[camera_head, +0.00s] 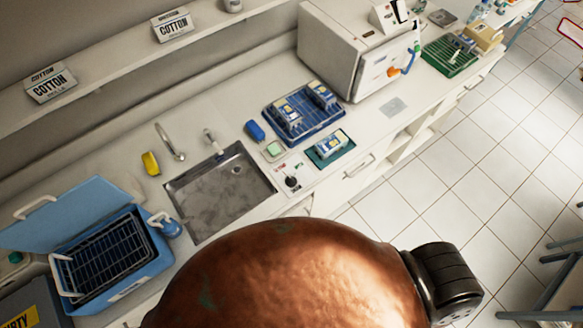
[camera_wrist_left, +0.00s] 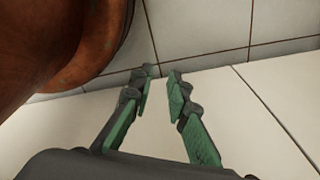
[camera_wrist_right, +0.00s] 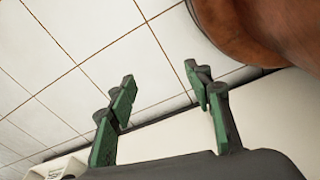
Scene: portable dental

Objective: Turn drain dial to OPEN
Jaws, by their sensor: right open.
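The drain dial (camera_head: 291,181) is a small black knob on a white plate (camera_head: 288,173) with small markings, on the counter just right of the sink. Its lettering is too small to read, so I cannot tell its setting. The metal sink (camera_head: 218,192) has a drain hole in its floor. My left gripper (camera_wrist_left: 162,70) shows only in the left wrist view, its green-padded fingers apart and empty. My right gripper (camera_wrist_right: 163,78) shows only in the right wrist view, also open and empty. Both are away from the dial, over white cabinet fronts and tiled floor.
A faucet (camera_head: 170,143), a yellow item (camera_head: 150,163) and a blue item (camera_head: 255,131) stand around the sink. A blue tray (camera_head: 303,128) and green tray (camera_head: 330,158) sit near the dial. An open blue box (camera_head: 143,265) is left. A white machine (camera_head: 345,50) stands behind.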

